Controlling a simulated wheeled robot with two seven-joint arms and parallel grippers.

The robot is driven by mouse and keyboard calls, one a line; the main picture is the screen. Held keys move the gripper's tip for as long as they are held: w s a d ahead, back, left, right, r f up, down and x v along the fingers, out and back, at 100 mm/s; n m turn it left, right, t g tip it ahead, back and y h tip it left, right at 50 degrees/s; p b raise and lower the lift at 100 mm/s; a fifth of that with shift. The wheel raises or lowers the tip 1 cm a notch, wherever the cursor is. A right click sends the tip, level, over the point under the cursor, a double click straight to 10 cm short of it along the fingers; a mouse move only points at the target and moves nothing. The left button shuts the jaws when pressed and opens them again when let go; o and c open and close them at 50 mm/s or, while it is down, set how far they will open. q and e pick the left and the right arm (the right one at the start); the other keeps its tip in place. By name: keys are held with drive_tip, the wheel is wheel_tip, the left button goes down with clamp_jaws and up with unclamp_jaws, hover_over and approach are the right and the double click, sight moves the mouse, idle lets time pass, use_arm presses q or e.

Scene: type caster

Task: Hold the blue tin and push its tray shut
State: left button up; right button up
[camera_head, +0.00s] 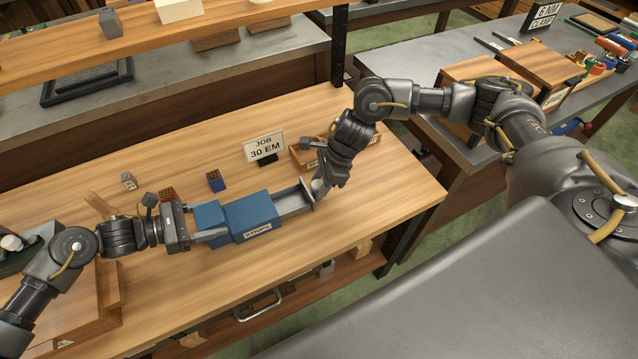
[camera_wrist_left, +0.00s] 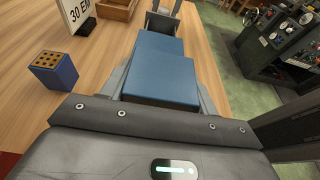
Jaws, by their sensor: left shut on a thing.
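The blue tin (camera_head: 252,216) lies on the wooden workbench with a label on its front side. Its grey tray (camera_head: 293,203) sticks out of the right end, with an upright end plate. My left gripper (camera_head: 212,229) is shut on the tin's left part, one finger along each side. In the left wrist view the tin (camera_wrist_left: 162,75) lies between the fingers. My right gripper (camera_head: 318,188) is at the tray's outer end, close to or touching the end plate. Its fingertips are too small and overlapped to tell their opening.
A blue block with holes (camera_head: 216,181), a red block (camera_head: 167,194) and a small grey block (camera_head: 129,181) stand behind the tin. A sign (camera_head: 264,147) and a wooden box (camera_head: 303,154) stand farther back. The bench right of the tray is clear.

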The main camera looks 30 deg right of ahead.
drive_tip(key=shift+a+f, duration=0.1)
drive_tip(key=shift+f, duration=0.15)
drive_tip(key=c, duration=0.6)
approach(281, 208)
drive_tip(key=x, duration=0.5)
drive_tip(key=shift+w+f, duration=0.1)
drive_tip(key=shift+f, duration=0.05)
drive_tip(key=shift+c, duration=0.2)
drive_tip(key=o, duration=0.6)
drive_tip(key=shift+o, duration=0.2)
drive_tip(key=v, duration=1.2)
